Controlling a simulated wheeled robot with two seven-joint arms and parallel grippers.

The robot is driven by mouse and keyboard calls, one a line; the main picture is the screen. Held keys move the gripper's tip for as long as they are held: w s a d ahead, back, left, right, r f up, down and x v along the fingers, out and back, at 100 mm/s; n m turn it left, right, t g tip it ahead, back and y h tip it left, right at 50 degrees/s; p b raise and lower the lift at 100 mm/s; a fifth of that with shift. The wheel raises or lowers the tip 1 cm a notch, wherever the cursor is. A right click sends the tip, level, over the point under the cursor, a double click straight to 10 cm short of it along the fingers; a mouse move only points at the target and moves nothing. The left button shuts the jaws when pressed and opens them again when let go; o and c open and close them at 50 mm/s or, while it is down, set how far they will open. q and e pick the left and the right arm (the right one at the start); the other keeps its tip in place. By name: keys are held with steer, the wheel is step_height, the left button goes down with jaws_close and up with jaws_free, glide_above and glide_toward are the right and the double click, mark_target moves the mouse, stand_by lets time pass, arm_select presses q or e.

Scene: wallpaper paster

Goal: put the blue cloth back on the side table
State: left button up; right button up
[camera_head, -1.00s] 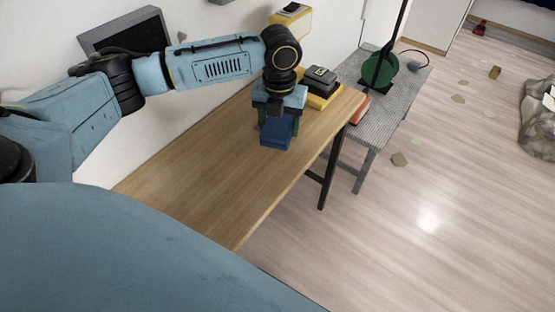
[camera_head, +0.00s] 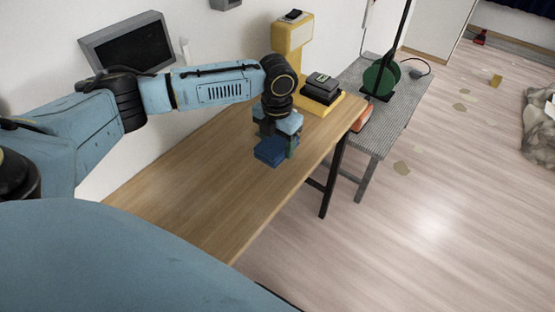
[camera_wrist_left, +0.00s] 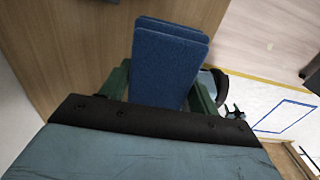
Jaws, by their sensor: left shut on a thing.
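The blue cloth (camera_head: 270,152) is a folded, block-like piece in the head view. It also fills the middle of the left wrist view (camera_wrist_left: 168,62), between two green fingers. My left gripper (camera_head: 291,146) is shut on the cloth. It holds the cloth over or on the wooden side table (camera_head: 190,185); I cannot tell whether the cloth touches the top. The cloth's near part is hidden behind the gripper in the wrist view. My right gripper is not in view.
A yellow device (camera_head: 293,45) and a black-and-yellow device (camera_head: 322,88) stand at the table's far end. A grey bench (camera_head: 390,125) with a green reel (camera_head: 380,77) stands beyond. An orange-red object (camera_head: 362,116) lies on it. The table's near part is clear.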

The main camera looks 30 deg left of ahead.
arm_select(q)
step_height(320, 180, down, 2)
step_height(320, 180, down, 4)
steer(key=shift+r, duration=0.15)
steer(key=shift+f, duration=0.2)
steer(key=o, duration=1)
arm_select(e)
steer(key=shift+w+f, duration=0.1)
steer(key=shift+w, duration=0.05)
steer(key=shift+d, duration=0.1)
